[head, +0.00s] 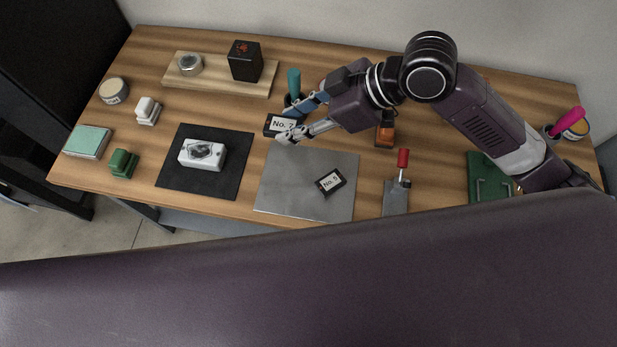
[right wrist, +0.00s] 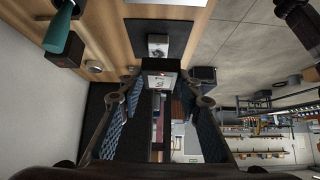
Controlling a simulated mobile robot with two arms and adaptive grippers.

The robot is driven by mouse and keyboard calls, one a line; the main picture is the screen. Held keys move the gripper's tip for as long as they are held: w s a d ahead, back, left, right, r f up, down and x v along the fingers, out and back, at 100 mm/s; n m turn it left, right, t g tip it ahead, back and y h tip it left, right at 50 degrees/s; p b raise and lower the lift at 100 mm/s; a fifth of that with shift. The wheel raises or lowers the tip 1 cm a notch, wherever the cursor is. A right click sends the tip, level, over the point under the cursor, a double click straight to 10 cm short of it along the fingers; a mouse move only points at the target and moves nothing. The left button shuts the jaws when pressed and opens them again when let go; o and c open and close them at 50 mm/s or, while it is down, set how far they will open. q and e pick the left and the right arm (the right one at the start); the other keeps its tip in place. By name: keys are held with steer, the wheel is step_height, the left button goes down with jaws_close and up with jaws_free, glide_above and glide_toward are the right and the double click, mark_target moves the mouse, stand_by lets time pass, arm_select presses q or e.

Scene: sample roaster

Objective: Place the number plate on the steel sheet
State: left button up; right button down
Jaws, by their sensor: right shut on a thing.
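The black number plate marked "No. 7" (head: 283,123) is held between the fingers of my right gripper (head: 297,122), by the far left corner of the steel sheet. It also shows at the fingertips in the right wrist view (right wrist: 160,78). The grey steel sheet (head: 285,185) lies flat near the table's front edge. A second small black plate with a white label (head: 330,181) lies tilted on the sheet's right half; its number is hard to read. I cannot tell how high the held plate is above the table. My left gripper is not in view.
A black mat (head: 175,180) with a white device (head: 202,154) lies left of the sheet. A red-handled tool (head: 402,160) stands right of it. A teal-handled item (head: 293,82) is just behind my gripper. A wooden board (head: 215,88) carries a black box (head: 245,62).

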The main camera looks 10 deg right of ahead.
steer(key=shift+s+a+f, duration=0.15)
steer(key=shift+a, duration=0.2)
steer(key=shift+a+f, duration=0.1)
steer(key=shift+f, duration=0.25)
glide_above(284, 177)
steer(key=d, duration=0.3)
steer(key=f, duration=1.5)
steer(key=shift+s+a+f, duration=0.2)
steer(key=shift+s, duration=0.2)
step_height(284, 177, down, 4)
steer(key=shift+f, duration=0.2)
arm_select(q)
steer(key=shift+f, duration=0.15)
arm_select(e)
steer(key=shift+f+b, duration=0.2)
steer(key=shift+b, duration=0.15)
steer(key=c, duration=1.4)
jaws_free()
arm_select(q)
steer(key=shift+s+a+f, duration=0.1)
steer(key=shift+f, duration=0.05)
